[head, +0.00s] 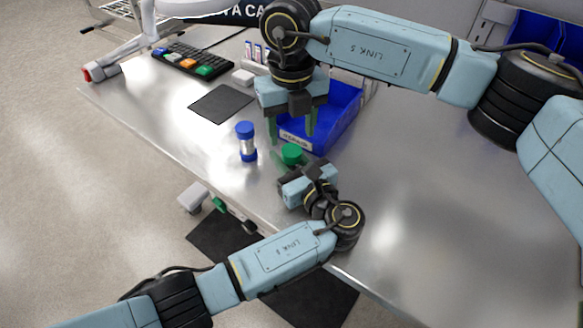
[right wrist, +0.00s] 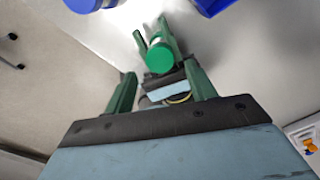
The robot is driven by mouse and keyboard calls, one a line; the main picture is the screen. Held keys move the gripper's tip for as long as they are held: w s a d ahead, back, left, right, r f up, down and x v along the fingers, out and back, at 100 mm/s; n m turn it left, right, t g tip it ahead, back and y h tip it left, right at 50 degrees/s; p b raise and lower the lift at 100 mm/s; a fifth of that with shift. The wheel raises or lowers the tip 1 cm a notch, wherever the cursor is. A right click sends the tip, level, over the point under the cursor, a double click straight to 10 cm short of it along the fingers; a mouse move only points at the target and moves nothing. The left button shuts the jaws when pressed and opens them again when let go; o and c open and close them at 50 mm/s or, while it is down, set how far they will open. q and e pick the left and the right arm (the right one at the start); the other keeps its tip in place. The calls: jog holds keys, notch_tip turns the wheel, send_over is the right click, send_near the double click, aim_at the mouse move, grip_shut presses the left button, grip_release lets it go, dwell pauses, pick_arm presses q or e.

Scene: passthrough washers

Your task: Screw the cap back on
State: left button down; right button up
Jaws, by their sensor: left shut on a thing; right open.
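A green cap (head: 291,153) shows at my left gripper (head: 294,164), near the table's front edge. In the right wrist view the green cap (right wrist: 160,58) faces the camera, with the left gripper's green fingers around the container behind it. That container is mostly hidden, so I cannot tell how the cap sits on it. My left gripper is shut on the container. My right gripper (head: 296,136) points down, open and empty, above the cap. In its wrist view the cap lies between and beyond its two spread fingers (right wrist: 160,80).
A blue-capped jar (head: 247,147) stands left of the grippers. A blue bin (head: 345,125) is close behind them. A dark mat (head: 221,103), a keyboard (head: 185,60) and small white-labelled items (head: 253,52) lie farther back. The table's right side (head: 430,200) is clear.

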aim_at(292, 150)
notch_tip(292, 150, up, 3)
jog(key=n, duration=0.6)
jog(key=shift+n, duration=0.3)
jog(key=shift+f, duration=0.1)
jog(key=shift+f, duration=3.9)
jog(key=shift+c, duration=0.5)
jog(key=c, duration=0.9)
jog(key=o, duration=1.1)
jog(key=shift+r, duration=0.1)
notch_tip(292, 150, up, 12)
jog(key=shift+f, duration=0.1)
